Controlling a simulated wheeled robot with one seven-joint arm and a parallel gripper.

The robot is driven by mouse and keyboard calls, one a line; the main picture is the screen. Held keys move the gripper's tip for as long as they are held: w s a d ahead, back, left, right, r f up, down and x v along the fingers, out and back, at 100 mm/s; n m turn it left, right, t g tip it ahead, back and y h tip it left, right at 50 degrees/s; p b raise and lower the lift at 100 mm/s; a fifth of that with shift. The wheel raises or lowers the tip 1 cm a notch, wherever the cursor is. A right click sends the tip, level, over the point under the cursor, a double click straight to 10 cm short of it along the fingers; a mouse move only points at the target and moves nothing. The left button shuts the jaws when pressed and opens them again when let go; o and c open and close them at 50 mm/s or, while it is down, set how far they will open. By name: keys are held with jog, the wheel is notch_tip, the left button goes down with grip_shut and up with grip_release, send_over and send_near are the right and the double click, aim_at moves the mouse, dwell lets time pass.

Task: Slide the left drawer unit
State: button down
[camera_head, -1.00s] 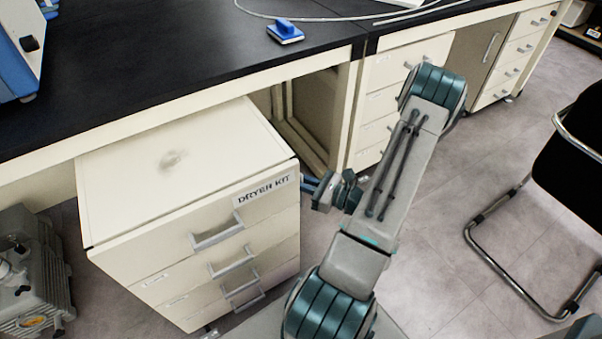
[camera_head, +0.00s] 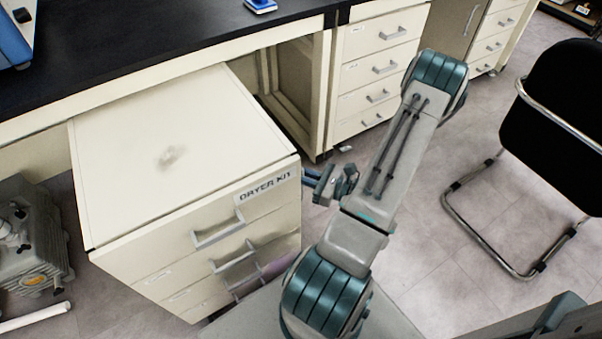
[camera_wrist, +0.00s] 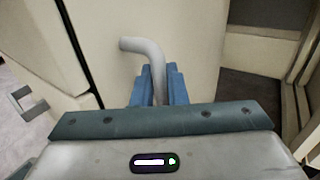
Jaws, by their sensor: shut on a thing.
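The left drawer unit (camera_head: 150,135) is a cream cabinet with a DRYER KIT label and grey drawer handles. It stands on the floor, mostly out in front of the bench, with its back edge near the bench front. My gripper (camera_head: 312,180) is at its right side, near the front corner. In the wrist view my blue fingers (camera_wrist: 157,88) are shut around a grey bent side handle (camera_wrist: 145,46) on the cream wall. The head view does not show this handle clearly.
The black-topped bench (camera_head: 130,40) runs along the back, with an open bay under it. A fixed drawer stack (camera_head: 375,70) stands right of the bay. A grey pump (camera_head: 30,240) and a white tube (camera_head: 35,318) lie at left. A black chair (camera_head: 565,120) is at right.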

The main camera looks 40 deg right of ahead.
jog(key=shift+f, duration=0.1)
jog(key=c, duration=1.8)
grip_release()
jog(key=p+v, duration=0.2)
jog(key=v, duration=1.2)
